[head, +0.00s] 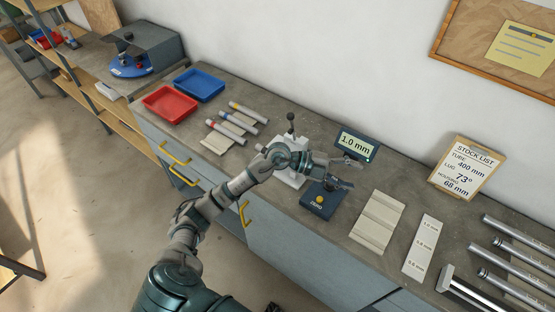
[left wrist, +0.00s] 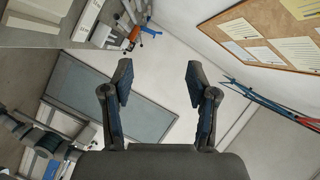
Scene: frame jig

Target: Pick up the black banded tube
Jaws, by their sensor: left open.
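Several silver tubes (head: 517,254) lie on the bench at the right edge in the head view. Three short tubes lie at the left with coloured bands: yellow-orange (head: 249,113), blue (head: 239,122) and red (head: 227,132). My left gripper (head: 346,173) is open and empty above the middle of the bench, near the small display and apart from all tubes. Its two spread fingers also show in the left wrist view (left wrist: 159,82), with nothing between them. My right gripper is not in view.
A red tray (head: 170,117) and a blue tray (head: 187,94) stand at the left. A white lever fixture (head: 291,178), a gauge display reading 1.0 mm (head: 356,146) and a dark base with a yellow button (head: 319,205) are near my arm. A stock list (head: 466,170) leans behind.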

